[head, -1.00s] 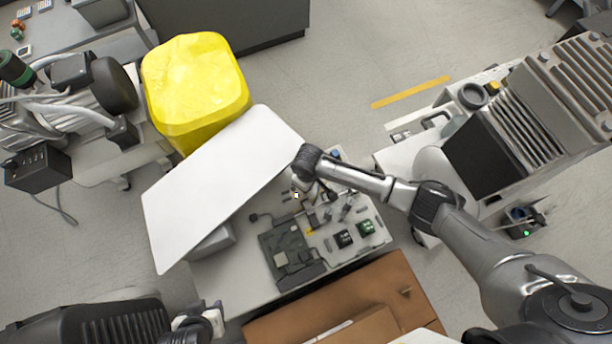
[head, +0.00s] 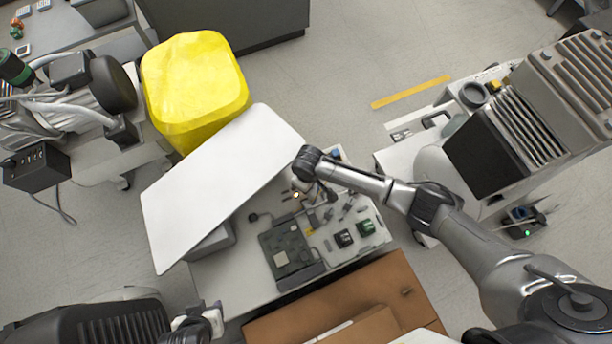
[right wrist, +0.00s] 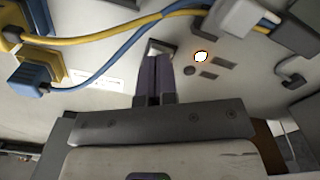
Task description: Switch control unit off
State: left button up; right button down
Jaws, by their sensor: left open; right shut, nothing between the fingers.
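A pale panel (head: 262,288) with switches, small modules and cables lies under a tilted white lid in the head view; I take it as the control unit. In the right wrist view its face (right wrist: 110,55) shows a small switch in a pale frame (right wrist: 158,46) and a glowing lamp (right wrist: 201,56). The lamp also shows warm-lit in the head view (head: 296,195). My right gripper (right wrist: 157,64) is shut and empty, its fingertips at the switch and covering part of it; contact is unclear. My left gripper (head: 207,318) is open at the bottom left, away from the panel.
The white lid (head: 220,185) and a yellow bin (head: 195,88) stand left of the panel. Yellow and blue cables (right wrist: 110,72) cross close to my right fingers. A brown box (head: 340,300) sits in front. Machines stand left and right (head: 485,155).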

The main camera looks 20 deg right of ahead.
jog(key=shift+f, duration=0.65)
dwell(0.3)
notch_tip(320, 180, up, 2)
jog(key=shift+r+p, duration=0.1)
jog(key=shift+p, duration=0.95)
notch_tip(320, 180, up, 5)
jog(key=p, duration=0.6)
